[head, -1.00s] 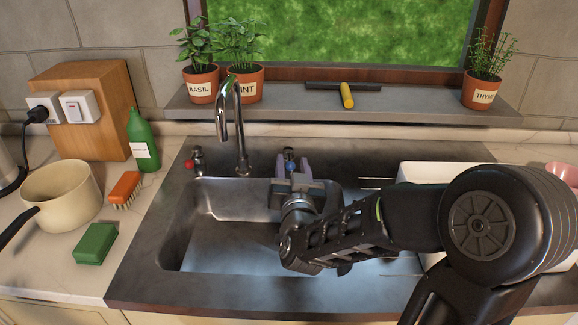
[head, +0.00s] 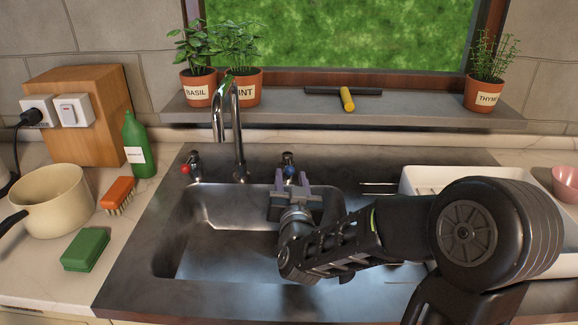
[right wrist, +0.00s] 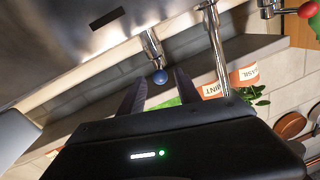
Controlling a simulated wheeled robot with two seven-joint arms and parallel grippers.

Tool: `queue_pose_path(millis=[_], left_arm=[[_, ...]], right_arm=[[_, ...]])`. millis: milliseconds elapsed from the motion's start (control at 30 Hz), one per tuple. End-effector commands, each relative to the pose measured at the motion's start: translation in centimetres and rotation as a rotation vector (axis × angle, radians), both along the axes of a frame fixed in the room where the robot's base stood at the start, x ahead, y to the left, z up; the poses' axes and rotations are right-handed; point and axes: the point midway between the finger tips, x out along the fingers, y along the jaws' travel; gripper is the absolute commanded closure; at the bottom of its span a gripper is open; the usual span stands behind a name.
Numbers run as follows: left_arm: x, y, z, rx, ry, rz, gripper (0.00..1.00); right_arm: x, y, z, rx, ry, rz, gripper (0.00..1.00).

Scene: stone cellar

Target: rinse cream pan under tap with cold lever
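The cream pan (head: 58,203) stands upright on the counter left of the sink, its dark handle pointing to the lower left. The curved chrome tap (head: 238,140) rises behind the sink basin (head: 215,255); no water shows from it. The red-knobbed lever (head: 192,166) is left of the tap. The blue-knobbed cold lever (head: 289,168) is right of it. My right gripper (head: 292,180) is just in front of the cold lever, fingers apart. In the right wrist view the blue knob (right wrist: 160,77) shows between the fingertips; contact is unclear. My left gripper is out of view.
A green sponge (head: 86,249), an orange brush (head: 118,194) and a green bottle (head: 139,147) lie or stand near the pan. A white rack (head: 414,180) is right of the sink. Potted herbs and a squeegee (head: 346,97) are on the sill. The basin looks empty.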

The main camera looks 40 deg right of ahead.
Motion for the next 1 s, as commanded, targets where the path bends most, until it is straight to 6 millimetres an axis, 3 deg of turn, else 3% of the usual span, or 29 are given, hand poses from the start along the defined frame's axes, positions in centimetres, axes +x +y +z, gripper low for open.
queue_pose_path(millis=[300,700,1000], left_arm=[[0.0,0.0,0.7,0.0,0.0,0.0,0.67],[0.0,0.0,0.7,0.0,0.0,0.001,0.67],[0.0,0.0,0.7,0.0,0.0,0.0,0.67]], right_arm=[[4.1,-2.5,0.1,0.0,0.0,0.0,0.6],[4.9,-3.0,0.0,0.0,0.0,0.001,0.6],[4.9,-3.0,0.0,0.0,0.0,0.0,0.85]])
